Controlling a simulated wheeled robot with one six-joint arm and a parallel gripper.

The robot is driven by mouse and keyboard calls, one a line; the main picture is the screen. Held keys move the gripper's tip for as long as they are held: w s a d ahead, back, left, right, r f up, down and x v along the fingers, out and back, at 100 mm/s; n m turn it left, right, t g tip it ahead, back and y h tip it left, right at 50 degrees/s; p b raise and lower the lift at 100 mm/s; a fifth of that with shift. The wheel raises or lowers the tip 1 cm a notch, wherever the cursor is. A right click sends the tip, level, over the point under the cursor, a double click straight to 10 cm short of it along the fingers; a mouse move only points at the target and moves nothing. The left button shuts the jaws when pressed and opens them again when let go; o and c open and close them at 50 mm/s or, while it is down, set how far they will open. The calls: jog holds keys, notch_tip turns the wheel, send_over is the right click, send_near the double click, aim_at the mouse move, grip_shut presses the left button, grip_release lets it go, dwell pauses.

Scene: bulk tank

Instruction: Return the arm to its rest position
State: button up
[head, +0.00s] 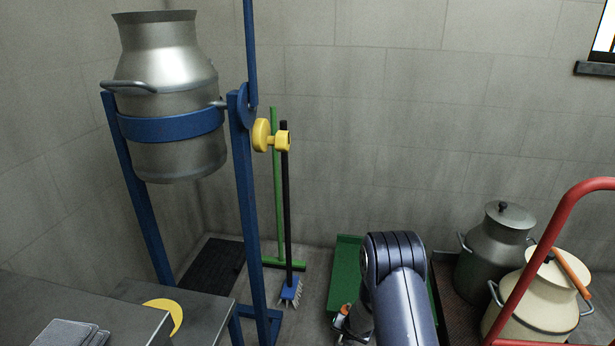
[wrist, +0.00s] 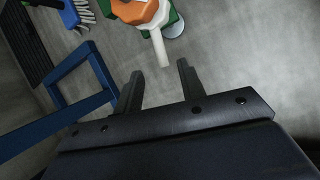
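My arm rises from the bottom of the head view, its dark blue-grey links bent in front of a green object on the floor. My gripper shows in the wrist view (wrist: 158,82), with its two dark fingers apart and nothing between them. Beyond the fingertips, a white and orange item (wrist: 150,20) lies near something green; whether it touches the gripper is not clear, but it appears to be beyond it. In the head view the gripper is mostly hidden behind my arm.
A metal can (head: 165,90) hangs in a blue stand (head: 243,190) at left. A grey table (head: 110,312) is at lower left. Two milk cans, one grey (head: 492,255) and one cream (head: 537,300), stand at right behind a red rail (head: 535,255). Brooms (head: 287,210) lean on the back wall.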

jog(key=p+x, duration=0.3)
jog(key=x, duration=0.2)
jog(key=shift+w+f+p, duration=0.25)
jog(key=shift+p, duration=0.05)
jog(key=shift+w+f+p, duration=0.25)
jog(key=shift+f+p, duration=0.3)
jog(key=shift+f, duration=0.15)
